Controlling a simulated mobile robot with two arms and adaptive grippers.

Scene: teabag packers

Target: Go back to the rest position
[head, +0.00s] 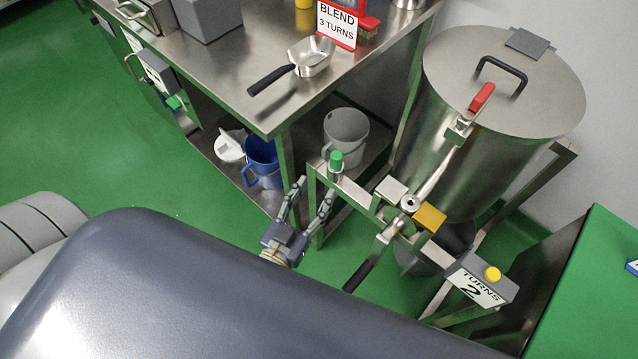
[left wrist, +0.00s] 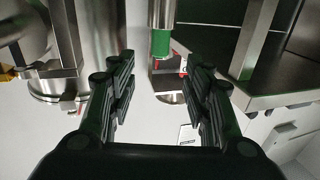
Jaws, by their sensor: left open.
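My left gripper (head: 313,190) is open, its two fingers spread and pointing up in the head view. My right gripper is out of view.
The steel drum (head: 480,130) with its red-gripped lever (head: 482,97) and a black crank handle (head: 358,276) stands to the right. A steel table (head: 240,80) holds a scoop (head: 310,57). A blue jug (head: 263,160) and grey bucket (head: 346,136) are below it. Green floor (head: 90,150) is clear at left.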

